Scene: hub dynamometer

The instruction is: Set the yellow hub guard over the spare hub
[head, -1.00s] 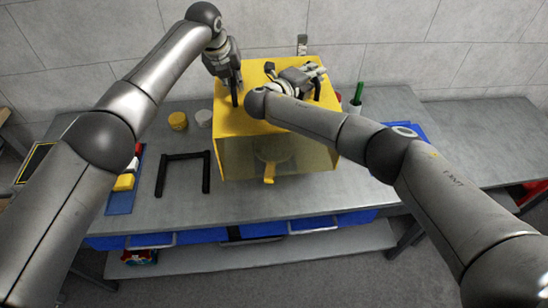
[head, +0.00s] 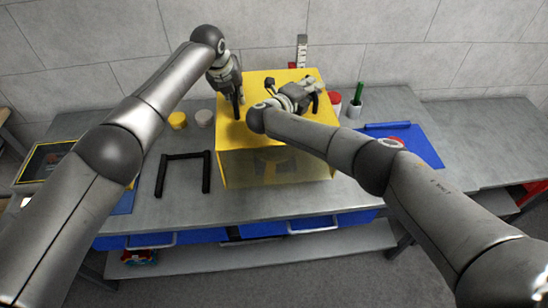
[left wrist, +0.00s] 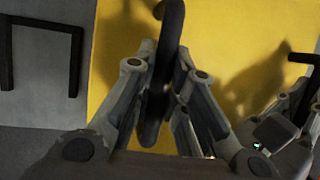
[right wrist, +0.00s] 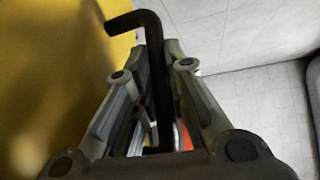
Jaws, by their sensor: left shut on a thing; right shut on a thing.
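The yellow hub guard (head: 258,82) is a box with a see-through tinted front and black handles on top. My left gripper (head: 238,108) is shut on its left handle, which stands between the fingers in the left wrist view (left wrist: 170,60). My right gripper (head: 313,97) is shut on the right handle, whose bent bar shows in the right wrist view (right wrist: 142,20). The guard looks level and low over the bench; I cannot tell whether its lower edge touches. A dim shape (head: 270,163), likely the spare hub, shows through the front panel. The rest of it is hidden.
A black U-shaped frame (head: 184,156) lies left of the guard on the grey bench (head: 200,208). A yellow pot (head: 178,120) and a pale pot (head: 204,118) stand behind it. A cup with green sticks (head: 356,104) and a blue mat (head: 425,148) are to the right.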

